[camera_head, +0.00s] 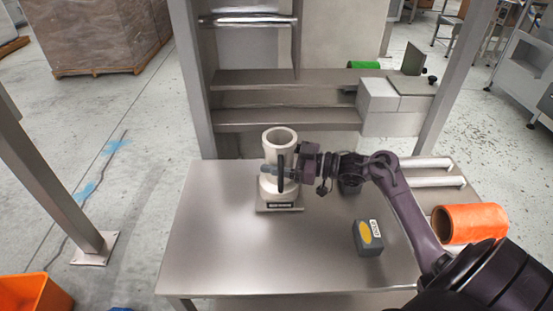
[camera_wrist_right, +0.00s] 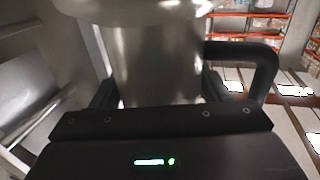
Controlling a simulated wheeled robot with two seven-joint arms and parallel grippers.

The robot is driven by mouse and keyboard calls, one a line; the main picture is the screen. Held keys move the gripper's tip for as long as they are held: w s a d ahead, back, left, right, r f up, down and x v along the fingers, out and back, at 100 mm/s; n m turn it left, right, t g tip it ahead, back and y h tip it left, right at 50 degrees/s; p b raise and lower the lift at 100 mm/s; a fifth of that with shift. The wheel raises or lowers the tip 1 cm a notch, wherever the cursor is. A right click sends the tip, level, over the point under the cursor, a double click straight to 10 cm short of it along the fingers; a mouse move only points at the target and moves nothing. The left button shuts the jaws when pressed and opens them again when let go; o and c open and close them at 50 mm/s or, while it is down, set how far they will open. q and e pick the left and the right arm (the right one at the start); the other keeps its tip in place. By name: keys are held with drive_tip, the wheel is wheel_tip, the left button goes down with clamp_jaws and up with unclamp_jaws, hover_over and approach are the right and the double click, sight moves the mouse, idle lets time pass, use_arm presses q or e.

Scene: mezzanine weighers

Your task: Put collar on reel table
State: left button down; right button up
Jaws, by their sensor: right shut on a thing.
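My right gripper (camera_head: 272,170) is shut on a pale, hollow cylindrical piece (camera_head: 279,140), which looks like the collar. It stands upright over a small labelled base plate (camera_head: 280,206) on the metal table (camera_head: 225,240). I cannot tell whether it touches the plate. In the right wrist view the piece (camera_wrist_right: 155,60) is a shiny cylinder with a wide rim at the top. It sits between the dark fingers, and a black loop handle (camera_wrist_right: 265,70) is at its right. My left gripper is not in view.
A grey box with a yellow oval (camera_head: 368,238) lies on the table's right. An orange roll (camera_head: 470,223) lies beyond the right edge. Shelves (camera_head: 250,78) stand behind, with pale blocks (camera_head: 378,95) at right. The table's left and front are clear.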

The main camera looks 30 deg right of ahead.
drive_tip(key=shift+f, duration=0.45)
drive_tip(key=o, duration=1.8)
drive_tip(key=shift+f, duration=0.15)
drive_tip(key=shift+c, duration=0.2)
drive_tip(key=shift+s+d, duration=0.1)
drive_tip(key=b+v, duration=0.3)
drive_tip(key=v, duration=0.8)
drive_tip(key=shift+s+d+b, duration=0.25)
drive_tip(key=shift+s+b, duration=0.05)
drive_tip(key=shift+b, duration=0.05)
